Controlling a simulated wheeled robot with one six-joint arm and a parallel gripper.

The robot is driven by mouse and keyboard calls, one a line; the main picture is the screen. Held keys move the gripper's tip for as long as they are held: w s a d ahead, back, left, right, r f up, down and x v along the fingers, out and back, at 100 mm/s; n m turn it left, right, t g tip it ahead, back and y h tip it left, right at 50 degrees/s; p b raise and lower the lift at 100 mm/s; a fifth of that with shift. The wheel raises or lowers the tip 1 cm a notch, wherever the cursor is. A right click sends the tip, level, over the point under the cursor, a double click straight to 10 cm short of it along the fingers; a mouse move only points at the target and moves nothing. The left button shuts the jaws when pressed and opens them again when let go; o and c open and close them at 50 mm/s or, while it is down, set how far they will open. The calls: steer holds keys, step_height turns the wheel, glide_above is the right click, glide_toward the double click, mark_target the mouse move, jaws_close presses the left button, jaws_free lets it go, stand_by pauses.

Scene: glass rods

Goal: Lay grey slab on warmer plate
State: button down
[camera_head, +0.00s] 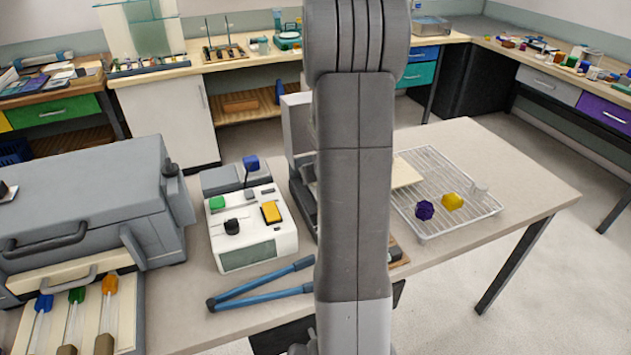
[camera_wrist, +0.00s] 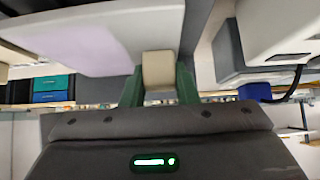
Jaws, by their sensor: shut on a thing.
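In the wrist view my gripper (camera_wrist: 159,85) has its green fingers closed on a small beige block (camera_wrist: 158,68). The block seems to join a pale slab with a lilac-grey face (camera_wrist: 90,45), close to the camera; the join is partly hidden. In the head view my arm covers the gripper. A cream flat piece (camera_head: 406,172) shows beside my arm, over the left end of the wire rack; I cannot tell if it is the slab. A dark grey device with an upright panel (camera_head: 297,125) is partly hidden behind my arm. I cannot make out the warmer plate for certain.
A white control box (camera_head: 250,255) with coloured knobs stands left of my arm. Blue tongs (camera_head: 262,283) lie before it. The wire rack (camera_head: 440,190) holds a purple piece (camera_head: 425,210) and a yellow piece (camera_head: 452,201). The right end of the table (camera_head: 530,180) is clear.

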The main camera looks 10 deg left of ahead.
steer(key=shift+f, duration=0.3)
steer(key=shift+f, duration=0.15)
steer(key=c, duration=1.1)
jaws_free()
steer(key=shift+s+d+r, duration=0.1)
steer(key=shift+s+r, duration=0.05)
steer(key=shift+r, duration=0.2)
steer(key=p+v, duration=0.1)
steer(key=v, duration=1)
steer(key=shift+s+d+r, duration=0.15)
steer(key=shift+s, duration=0.05)
